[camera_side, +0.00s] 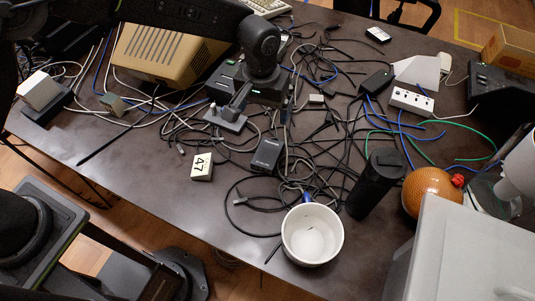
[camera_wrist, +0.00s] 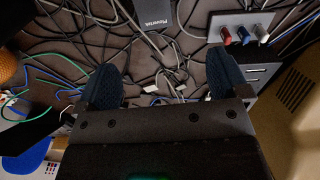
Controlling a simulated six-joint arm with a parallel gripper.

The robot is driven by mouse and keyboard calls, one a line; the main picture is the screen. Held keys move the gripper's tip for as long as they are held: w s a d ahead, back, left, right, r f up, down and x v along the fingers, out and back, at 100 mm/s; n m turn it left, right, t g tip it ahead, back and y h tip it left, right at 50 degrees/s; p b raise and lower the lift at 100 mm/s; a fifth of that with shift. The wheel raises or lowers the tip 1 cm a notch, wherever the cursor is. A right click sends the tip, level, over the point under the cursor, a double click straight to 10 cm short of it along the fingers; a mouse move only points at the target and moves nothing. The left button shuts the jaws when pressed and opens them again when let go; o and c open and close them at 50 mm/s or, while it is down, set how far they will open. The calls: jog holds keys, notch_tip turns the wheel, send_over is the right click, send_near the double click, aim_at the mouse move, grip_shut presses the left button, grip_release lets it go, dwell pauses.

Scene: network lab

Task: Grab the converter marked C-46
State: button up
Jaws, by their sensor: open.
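No marking C-46 can be read in either view, so I cannot tell which item is that converter. A small white block marked 47 (camera_side: 201,166) lies near the table's front edge, left of a black adapter (camera_side: 267,155). The adapter also shows at the top of the wrist view (camera_wrist: 152,12), with lettering on it. A small greenish-beige box (camera_side: 113,104) lies among cables at the left, and another small pale box (camera_side: 316,99) lies right of my gripper. My gripper (camera_wrist: 165,82) is open and empty above tangled cables, its two dark fingers apart; the arm partly hides it in the side view.
Cables cover much of the table (camera_side: 145,185). A grey box with coloured knobs (camera_wrist: 240,28) sits close to my right finger in the wrist view. A beige case (camera_side: 165,52), white mug (camera_side: 312,235), black cylinder (camera_side: 376,184) and orange ball (camera_side: 432,192) stand around. The front-left tabletop is clearer.

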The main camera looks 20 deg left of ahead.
send_near(268, 152)
jog(key=f, duration=0.5)
jog(key=shift+w+f, duration=0.1)
jog(key=shift+w, duration=0.2)
jog(key=shift+s+f, duration=0.15)
jog(key=shift+f, duration=1.15)
jog(key=shift+s+f, duration=0.15)
jog(key=shift+f, duration=1.15)
jog(key=shift+c, duration=0.3)
jog(key=c, duration=1.1)
jog(key=shift+r, duration=0.2)
